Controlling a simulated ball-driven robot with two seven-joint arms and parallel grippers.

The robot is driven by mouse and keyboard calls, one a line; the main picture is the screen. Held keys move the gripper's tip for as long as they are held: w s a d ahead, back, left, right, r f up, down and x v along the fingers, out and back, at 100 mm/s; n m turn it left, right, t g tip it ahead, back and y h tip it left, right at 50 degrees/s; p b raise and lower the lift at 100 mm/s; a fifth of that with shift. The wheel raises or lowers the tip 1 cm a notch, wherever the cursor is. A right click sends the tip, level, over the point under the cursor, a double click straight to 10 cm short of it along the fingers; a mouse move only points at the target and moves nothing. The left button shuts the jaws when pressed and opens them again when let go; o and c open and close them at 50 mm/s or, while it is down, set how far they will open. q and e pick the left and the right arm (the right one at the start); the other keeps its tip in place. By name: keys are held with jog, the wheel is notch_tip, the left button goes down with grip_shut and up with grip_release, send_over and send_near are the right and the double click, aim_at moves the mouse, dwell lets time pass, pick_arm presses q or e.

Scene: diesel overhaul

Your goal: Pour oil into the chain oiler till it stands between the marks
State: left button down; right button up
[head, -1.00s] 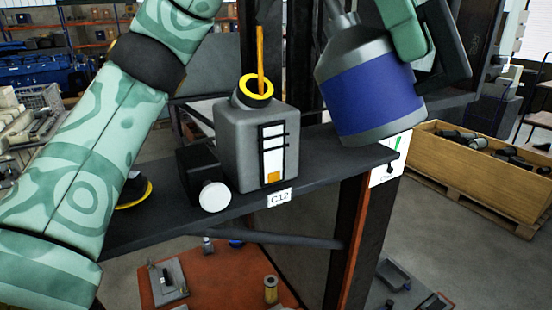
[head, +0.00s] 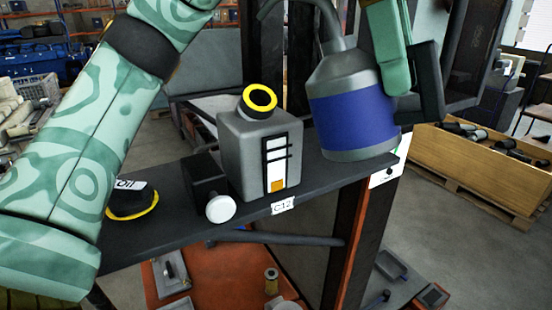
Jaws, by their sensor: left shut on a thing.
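The chain oiler (head: 240,160) is a grey box standing on a dark shelf, its yellow-rimmed filler mouth (head: 260,98) uncovered. Its white sight window (head: 276,168) shows orange at the bottom, below the two dark marks. An oil can (head: 352,108), grey with a blue band, is held tilted above and right of the oiler. Its curved spout (head: 330,25) reaches up to the left, partly cut off by the top edge. No oil stream shows. My left gripper (head: 393,60) is shut on the can's handle side. My right gripper is out of view.
A black cap with a yellow ring (head: 133,204) lies on the shelf (head: 150,235) at left, partly behind my left arm. A black block with a white knob (head: 220,208) stands beside the oiler. A wooden crate (head: 490,175) of parts stands on the floor at right.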

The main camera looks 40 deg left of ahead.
pick_arm(q)
jog(key=a+r+y+p, duration=0.1)
jog(key=p, duration=0.2)
jog(key=shift+w+r, duration=0.1)
jog(key=shift+y, duration=0.3)
jog(key=shift+d+f, duration=0.25)
jog(key=shift+f, duration=0.05)
jog(key=a+r+y+p, duration=0.1)
jog(key=p, duration=0.3)
jog(key=shift+y, duration=0.3)
jog(key=shift+f, duration=0.2)
